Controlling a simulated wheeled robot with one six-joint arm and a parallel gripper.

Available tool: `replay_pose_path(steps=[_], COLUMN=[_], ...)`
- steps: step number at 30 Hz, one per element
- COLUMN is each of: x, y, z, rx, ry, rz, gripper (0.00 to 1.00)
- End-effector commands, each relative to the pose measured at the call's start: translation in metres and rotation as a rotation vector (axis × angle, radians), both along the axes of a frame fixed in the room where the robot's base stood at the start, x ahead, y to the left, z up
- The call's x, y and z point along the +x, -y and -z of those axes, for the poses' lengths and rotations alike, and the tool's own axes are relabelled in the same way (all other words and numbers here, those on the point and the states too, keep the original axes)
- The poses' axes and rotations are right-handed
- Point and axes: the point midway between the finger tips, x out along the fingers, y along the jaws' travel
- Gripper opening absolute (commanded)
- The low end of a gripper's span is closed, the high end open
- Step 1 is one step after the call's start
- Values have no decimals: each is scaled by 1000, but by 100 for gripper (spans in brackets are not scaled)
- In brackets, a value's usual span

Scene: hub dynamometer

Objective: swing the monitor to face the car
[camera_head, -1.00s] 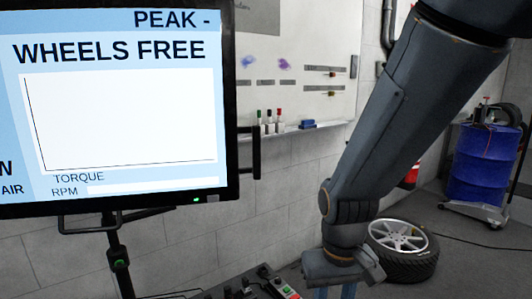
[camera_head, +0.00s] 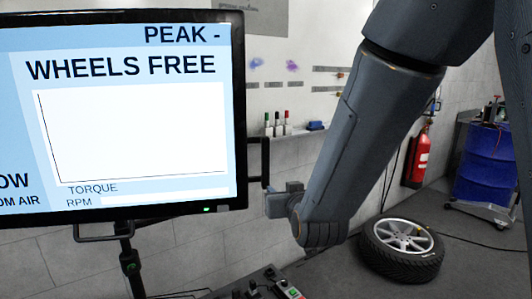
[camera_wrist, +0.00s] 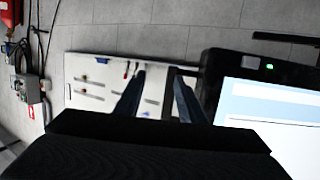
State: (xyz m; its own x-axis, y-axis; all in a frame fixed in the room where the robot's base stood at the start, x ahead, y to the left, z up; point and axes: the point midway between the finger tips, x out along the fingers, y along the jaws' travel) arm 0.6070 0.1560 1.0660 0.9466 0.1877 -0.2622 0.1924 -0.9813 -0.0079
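The monitor (camera_head: 135,125) stands at the left in the head view, its screen reading "WHEELS FREE". A dark handle (camera_head: 267,160) sticks out from its right edge. My gripper (camera_head: 271,200) is just right of and below this handle, close to it. In the wrist view, my gripper (camera_wrist: 160,75) shows two fingers spread apart. The monitor's dark frame and screen (camera_wrist: 290,115) are on the right there. The handle (camera_wrist: 167,92) shows as a dark bar between the fingers, nearer the right one; whether they touch is unclear. No car is in view.
A whiteboard (camera_head: 300,50) with a marker ledge hangs on the wall behind. A control box with buttons (camera_head: 270,285) sits low under the monitor.

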Motion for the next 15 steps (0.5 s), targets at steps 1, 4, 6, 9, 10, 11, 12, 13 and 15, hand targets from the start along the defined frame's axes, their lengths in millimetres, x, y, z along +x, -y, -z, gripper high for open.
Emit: replay_pose_path(steps=[1,4,6,9,10,11,12,13,15], x=[1,3,3,4,5,7,11,14,24], y=[-9,-20,-24,-28,-28,-29,-29,-30,-32], z=[-16,-42,-54,-63,-64,-65,-66,-66,-65], rx=[10,27,37,43,44,45,45,45,46], ry=[60,167,216,254,259,262,263,263,263], rz=[-7,-14,-15,-16,-16,-16,-16,-15,-14], gripper=[36,36,36,36,36,36,36,36,36])
